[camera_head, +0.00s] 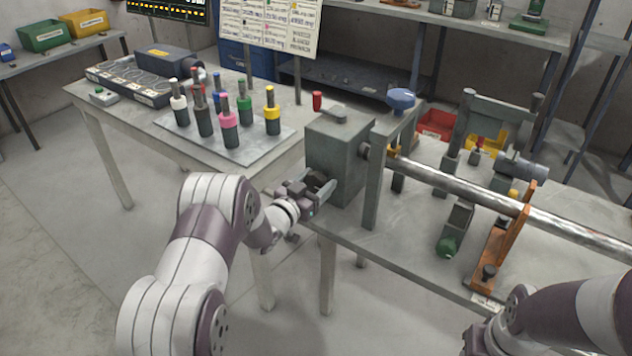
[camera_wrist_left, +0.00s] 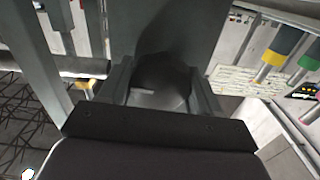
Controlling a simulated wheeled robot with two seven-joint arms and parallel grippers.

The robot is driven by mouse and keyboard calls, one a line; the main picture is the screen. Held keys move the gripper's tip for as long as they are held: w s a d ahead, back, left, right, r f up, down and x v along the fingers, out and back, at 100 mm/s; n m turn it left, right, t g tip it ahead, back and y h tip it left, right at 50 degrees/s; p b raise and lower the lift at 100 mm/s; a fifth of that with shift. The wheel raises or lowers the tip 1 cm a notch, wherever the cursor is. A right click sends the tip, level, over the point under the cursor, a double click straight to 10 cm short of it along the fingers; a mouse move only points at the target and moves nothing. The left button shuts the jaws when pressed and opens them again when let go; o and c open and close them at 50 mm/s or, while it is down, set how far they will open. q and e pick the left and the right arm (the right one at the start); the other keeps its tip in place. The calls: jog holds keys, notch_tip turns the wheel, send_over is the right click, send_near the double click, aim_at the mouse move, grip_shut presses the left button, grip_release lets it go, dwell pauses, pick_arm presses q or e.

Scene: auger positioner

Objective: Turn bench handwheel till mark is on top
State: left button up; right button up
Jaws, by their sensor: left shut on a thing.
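The grey gearbox-like block (camera_head: 337,155) stands at the near left end of the bench. My left gripper (camera_head: 324,186) is at its near lower left side, with the fingers pointing at it. In the left wrist view, the fingers (camera_wrist_left: 160,90) stand on both sides of a dark rounded part (camera_wrist_left: 165,70) in front of the grey block, which I take for the handwheel. The gripper is shut on it. The wheel's outline is mostly hidden by the gripper, and no mark can be made out. My right arm shows at the lower right, its fingertips out of sight.
A long steel shaft (camera_head: 460,192) runs right from the block past a grey post and an orange bracket (camera_head: 505,235). Several coloured-collar tools stand on a plate (camera_head: 180,132) behind.

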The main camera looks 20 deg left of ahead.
dwell(0.4)
pick_arm(q)
jog(key=o, duration=1.1)
jog(key=shift+c, duration=0.2)
jog(key=shift+s, duration=0.1)
jog(key=v, duration=1.2)
jog(key=shift+s+p, duration=0.25)
jog(key=shift+p, duration=0.05)
jog(key=shift+a, duration=0.1)
